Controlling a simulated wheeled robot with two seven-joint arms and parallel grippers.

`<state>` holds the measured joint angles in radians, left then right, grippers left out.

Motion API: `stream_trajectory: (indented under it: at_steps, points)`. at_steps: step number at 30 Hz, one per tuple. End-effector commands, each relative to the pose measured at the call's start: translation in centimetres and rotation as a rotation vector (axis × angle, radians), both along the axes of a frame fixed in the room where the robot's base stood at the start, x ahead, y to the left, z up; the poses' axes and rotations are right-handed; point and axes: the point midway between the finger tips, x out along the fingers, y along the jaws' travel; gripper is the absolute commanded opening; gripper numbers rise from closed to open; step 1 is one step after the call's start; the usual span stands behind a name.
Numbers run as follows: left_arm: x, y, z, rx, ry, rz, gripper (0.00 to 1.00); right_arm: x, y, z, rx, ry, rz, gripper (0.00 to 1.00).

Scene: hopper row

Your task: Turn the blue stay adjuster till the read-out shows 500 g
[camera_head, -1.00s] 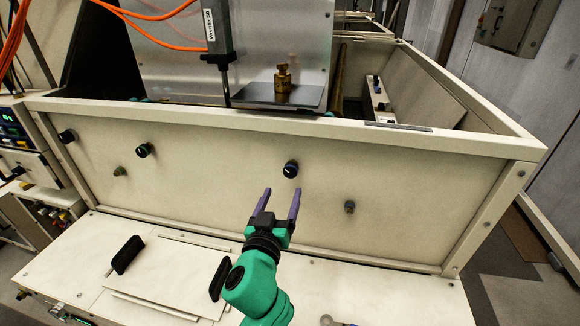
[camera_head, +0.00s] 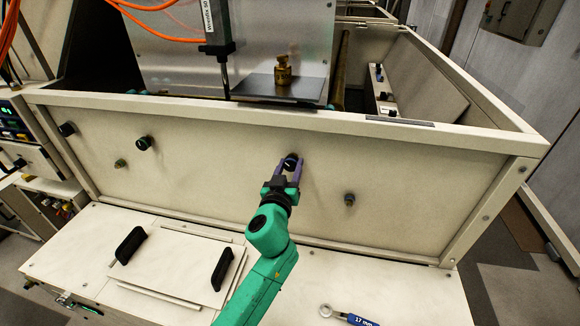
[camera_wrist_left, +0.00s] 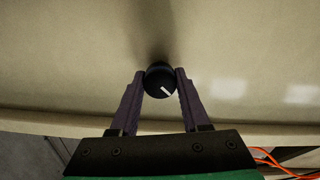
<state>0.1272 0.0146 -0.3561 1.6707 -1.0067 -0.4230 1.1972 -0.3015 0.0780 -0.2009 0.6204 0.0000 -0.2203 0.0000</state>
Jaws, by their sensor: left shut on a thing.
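A black round knob (camera_head: 290,162) with a bluish edge sits on the cream front panel, right of the panel's middle; I take it as the blue stay adjuster. My left gripper (camera_head: 289,170) has its purple fingers on either side of it and is shut on it. In the left wrist view the knob (camera_wrist_left: 160,80) lies between the fingertips, its white pointer line slanting down to the right. I cannot make out a read-out with figures. My right gripper is not in view.
A brass weight (camera_head: 283,70) stands on a dark plate (camera_head: 262,88) above. A blue-handled wrench (camera_head: 350,318) lies in front.

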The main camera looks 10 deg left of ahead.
Motion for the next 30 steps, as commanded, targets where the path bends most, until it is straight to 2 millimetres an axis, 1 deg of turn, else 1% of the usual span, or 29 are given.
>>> stream_trajectory:
  at_steps: [4, 12, 13, 14, 15, 25, 28, 30]
  points:
    - [0.0, 0.0, -0.1, 0.046, -0.001, 0.001, 0.0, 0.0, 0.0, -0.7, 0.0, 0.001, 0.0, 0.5]
    - [0.0, 0.0, 0.0, 0.058, -0.001, 0.001, 0.0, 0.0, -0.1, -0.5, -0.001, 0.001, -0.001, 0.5]
    - [0.0, 0.0, 0.0, 0.058, -0.001, 0.0, 0.58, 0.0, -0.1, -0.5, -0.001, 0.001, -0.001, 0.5]
    - [0.0, 0.0, 0.0, 0.058, -0.001, 0.0, 0.69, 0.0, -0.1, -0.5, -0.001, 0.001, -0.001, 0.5]
    - [0.0, 0.0, 0.0, 0.058, -0.001, 0.0, 0.76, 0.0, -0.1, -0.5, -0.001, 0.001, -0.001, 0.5]
    - [-0.2, 0.0, -0.1, 0.058, 0.0, 0.0, 0.76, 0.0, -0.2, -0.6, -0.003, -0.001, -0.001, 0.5]
    - [-1.2, 0.0, -0.2, 0.058, 0.001, 0.0, 0.76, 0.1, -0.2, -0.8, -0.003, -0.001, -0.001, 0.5]
    - [-2.6, 0.0, -0.3, 0.056, 0.001, -0.001, 0.76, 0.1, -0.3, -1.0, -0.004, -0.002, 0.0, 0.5]
